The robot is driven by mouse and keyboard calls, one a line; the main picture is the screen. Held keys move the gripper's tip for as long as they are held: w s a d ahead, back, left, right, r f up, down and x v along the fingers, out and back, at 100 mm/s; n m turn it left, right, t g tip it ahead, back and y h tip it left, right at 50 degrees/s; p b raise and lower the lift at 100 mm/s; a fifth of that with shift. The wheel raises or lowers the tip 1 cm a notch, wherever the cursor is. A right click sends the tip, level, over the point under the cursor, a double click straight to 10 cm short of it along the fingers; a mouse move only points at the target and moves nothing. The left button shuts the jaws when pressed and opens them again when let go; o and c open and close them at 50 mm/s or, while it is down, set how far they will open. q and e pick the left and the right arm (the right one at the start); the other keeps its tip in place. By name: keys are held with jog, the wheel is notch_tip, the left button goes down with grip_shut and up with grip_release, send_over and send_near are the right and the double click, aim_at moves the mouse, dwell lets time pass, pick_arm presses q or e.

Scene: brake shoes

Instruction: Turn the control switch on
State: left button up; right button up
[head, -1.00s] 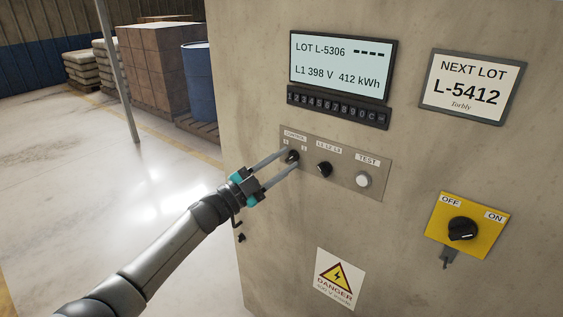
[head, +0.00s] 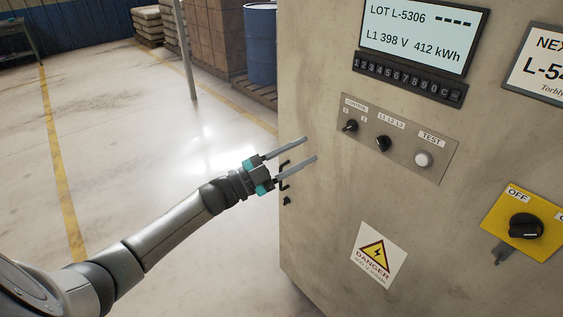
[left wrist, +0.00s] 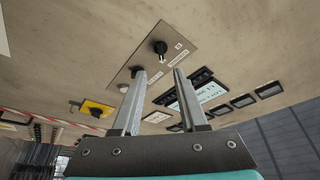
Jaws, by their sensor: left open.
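The control switch (head: 350,126) is a small black knob at the left end of a grey panel (head: 440,165) on the cabinet, under a CONTROL label. I cannot surely tell which mark it points to. It also shows in the left wrist view (left wrist: 160,47), uncovered, above and ahead of my fingertips. My left gripper (head: 310,148) is open and empty, apart from the switch, to its lower left in the head view. Its two fingers also show in the left wrist view (left wrist: 160,72). My right gripper is not in view.
The panel also has an L1 L2 L3 knob (head: 383,143) and a white TEST button (head: 423,159). A display (head: 418,35) and keypad (head: 407,77) are above. A yellow OFF/ON switch plate (head: 497,222) is lower right. Open floor lies left of the cabinet (head: 330,210).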

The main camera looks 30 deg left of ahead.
pick_arm(q)
jog(key=v, duration=0.4)
jog(key=shift+s+a+f, duration=0.1)
jog(key=shift+s+a, duration=0.05)
jog(key=shift+s, duration=0.1)
jog(key=s+a+f+n+y, duration=0.15)
jog(key=f+n+y, duration=0.25)
jog(key=f, duration=0.5)
jog(key=a+f+n+y, duration=0.2)
jog(key=f+n+y, duration=0.25)
jog(key=f, duration=0.55)
jog(key=s+f+n+g+y, duration=0.25)
jog(key=s+f, duration=0.25)
jog(key=f, duration=0.3)
jog(key=s+f+n+g+y, duration=0.1)
jog(key=s+f+g, duration=0.2)
jog(key=s+f, duration=0.35)
jog(key=s+d+f+n+g, duration=0.1)
jog(key=s+d+f+g, duration=0.2)
jog(key=s+f, duration=0.3)
jog(key=s+d+f+g, duration=0.4)
jog(key=s+f, duration=0.2)
jog(key=s, duration=0.8)
jog(key=s+d+f+n+g, duration=0.1)
jog(key=s+d+f+g, duration=0.2)
jog(key=s+f, duration=0.3)
jog(key=s, duration=0.4)
jog(key=shift+s+d+f+n+y, duration=0.3)
jog(key=shift+f, duration=0.1)
